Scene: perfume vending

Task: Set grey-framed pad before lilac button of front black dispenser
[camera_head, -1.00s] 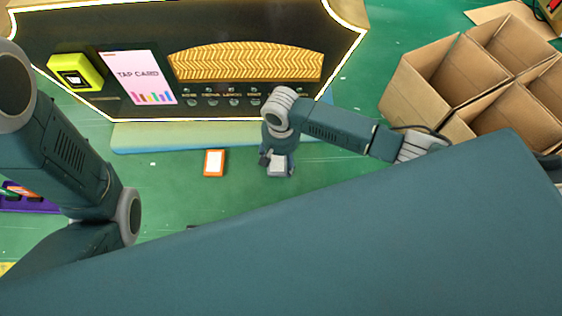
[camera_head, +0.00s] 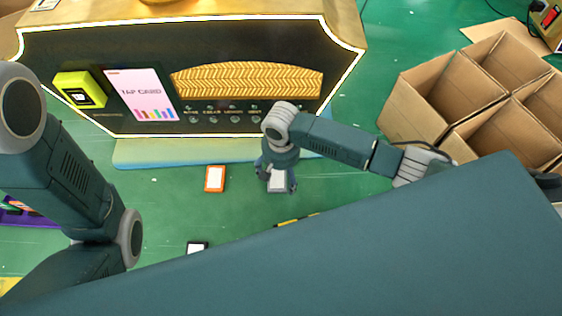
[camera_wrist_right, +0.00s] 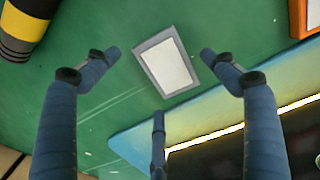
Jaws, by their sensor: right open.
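The grey-framed pad (camera_wrist_right: 167,62) has a pale face and lies on the green surface. In the head view it shows (camera_head: 277,181) under my right gripper (camera_head: 276,178). In the right wrist view the gripper's fingers are spread around the pad, with gaps on both sides. The black dispenser (camera_head: 130,53) stands behind the pad, with a row of small round buttons (camera_head: 213,120). The arm covers part of that row's right side, and I cannot make out a lilac button. My left arm is at the left; its gripper is out of view.
An orange-framed pad (camera_head: 215,179) lies left of the grey one. A black-framed pad (camera_head: 197,247) and a yellow-black object (camera_head: 297,219) lie nearer me. A pale blue base strip (camera_head: 180,151) runs before the dispenser. A divided cardboard box (camera_head: 437,92) stands at right.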

